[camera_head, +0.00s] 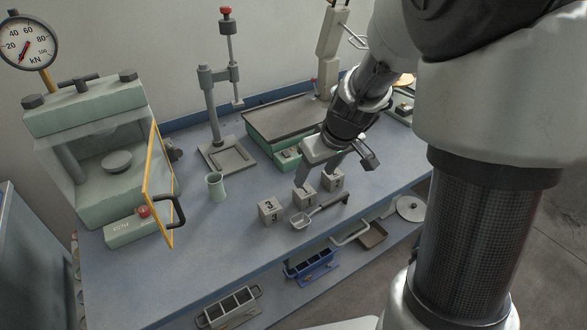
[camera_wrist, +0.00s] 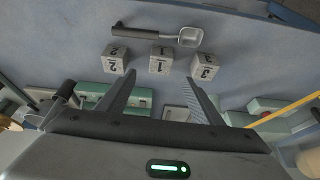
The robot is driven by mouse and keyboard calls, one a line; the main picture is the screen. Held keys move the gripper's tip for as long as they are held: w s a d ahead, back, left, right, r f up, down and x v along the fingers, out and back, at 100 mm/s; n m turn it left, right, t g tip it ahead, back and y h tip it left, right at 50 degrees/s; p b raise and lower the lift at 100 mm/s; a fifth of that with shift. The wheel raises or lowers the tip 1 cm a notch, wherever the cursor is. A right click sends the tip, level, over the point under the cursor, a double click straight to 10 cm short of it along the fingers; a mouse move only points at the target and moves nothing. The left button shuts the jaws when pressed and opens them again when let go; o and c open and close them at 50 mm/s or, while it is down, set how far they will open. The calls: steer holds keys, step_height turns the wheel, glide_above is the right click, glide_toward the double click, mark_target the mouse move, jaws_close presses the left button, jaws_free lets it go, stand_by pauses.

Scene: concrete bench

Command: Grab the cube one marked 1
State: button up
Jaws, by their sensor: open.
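Cube 1 (camera_wrist: 160,61) is a pale grey block marked 1, standing between cube 2 (camera_wrist: 115,59) and cube 3 (camera_wrist: 204,67) in the wrist view. In the head view, cube 1 is the middle block (camera_head: 303,197), between cube 3 (camera_head: 270,211) and cube 2 (camera_head: 333,181). My gripper (camera_wrist: 161,76) is open and empty, its fingers pointing towards the row. Cube 1 shows in the gap between the fingertips, ahead of them. In the head view, my gripper (camera_head: 316,179) hangs just above and behind the cubes; its exact height is unclear.
A scoop (camera_head: 318,211) lies close in front of the cubes. A pale green cup (camera_head: 216,187) stands to the left. A press with an open yellow-framed door (camera_head: 158,185) is further left. A green tray-topped box (camera_head: 262,140) and a stand (camera_head: 228,155) are behind.

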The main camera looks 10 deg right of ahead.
mark_target(305, 191)
steer(key=b+x, duration=0.2)
steer(key=x, duration=0.9)
steer(key=shift+w+a+f, duration=0.1)
steer(key=shift+w+f, duration=0.05)
